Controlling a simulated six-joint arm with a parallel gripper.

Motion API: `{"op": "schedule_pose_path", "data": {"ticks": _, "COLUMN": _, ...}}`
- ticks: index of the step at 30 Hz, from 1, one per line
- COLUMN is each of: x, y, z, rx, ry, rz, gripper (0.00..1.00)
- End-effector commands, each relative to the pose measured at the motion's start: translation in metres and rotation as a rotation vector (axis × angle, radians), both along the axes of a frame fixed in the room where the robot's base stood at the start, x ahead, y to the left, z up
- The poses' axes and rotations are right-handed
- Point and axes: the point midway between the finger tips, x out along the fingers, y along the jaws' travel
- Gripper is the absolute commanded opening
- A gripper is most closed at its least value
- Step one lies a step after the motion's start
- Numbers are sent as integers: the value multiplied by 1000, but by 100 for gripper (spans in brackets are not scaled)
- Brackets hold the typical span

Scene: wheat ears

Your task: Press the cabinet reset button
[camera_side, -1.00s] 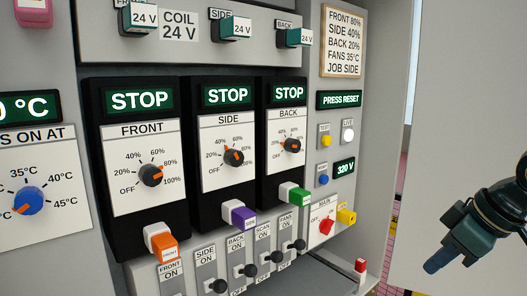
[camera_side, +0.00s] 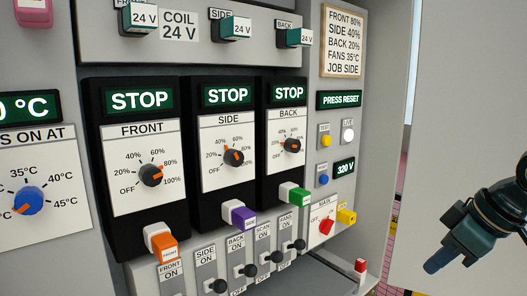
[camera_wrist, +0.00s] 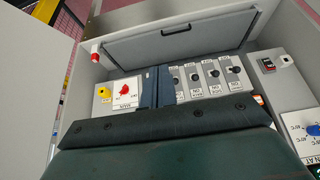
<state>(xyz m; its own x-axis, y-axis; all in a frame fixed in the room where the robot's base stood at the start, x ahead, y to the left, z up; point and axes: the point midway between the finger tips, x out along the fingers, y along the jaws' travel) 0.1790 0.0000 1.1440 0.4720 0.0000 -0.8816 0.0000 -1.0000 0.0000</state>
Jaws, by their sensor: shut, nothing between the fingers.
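The blue button (camera_side: 323,180), under a small label too blurred to read surely, sits on the cabinet's right-hand panel, left of the lit "320 V" display (camera_side: 345,168). A lit display above reads "PRESS RESET" (camera_side: 340,100). My gripper (camera_side: 434,266) is at the lower right, well apart from the button and in front of the cabinet side. In the wrist view my gripper (camera_wrist: 158,70) is shut and empty, its dark fingers together and covering part of the panel. The blue button cannot be made out in the wrist view.
A yellow button (camera_side: 326,141) and a lit white lamp (camera_side: 348,135) sit above the blue button. Below are the red MAIN switch (camera_side: 326,226) and a yellow plug (camera_side: 347,216). Three black STOP units stand to the left. A red-topped post (camera_side: 360,265) stands at the lower edge.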

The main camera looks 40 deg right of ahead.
Motion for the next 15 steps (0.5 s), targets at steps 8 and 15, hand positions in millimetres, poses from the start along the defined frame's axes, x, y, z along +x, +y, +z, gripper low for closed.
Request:
{"op": "schedule_pose_path", "data": {"ticks": 8, "x": 3, "y": 0, "z": 1, "rx": 1, "ry": -1, "rz": -5, "gripper": 0}}
{"op": "schedule_pose_path", "data": {"ticks": 15, "x": 22, "y": -4, "z": 7, "rx": 15, "ry": -12, "rz": -39, "gripper": 0}}
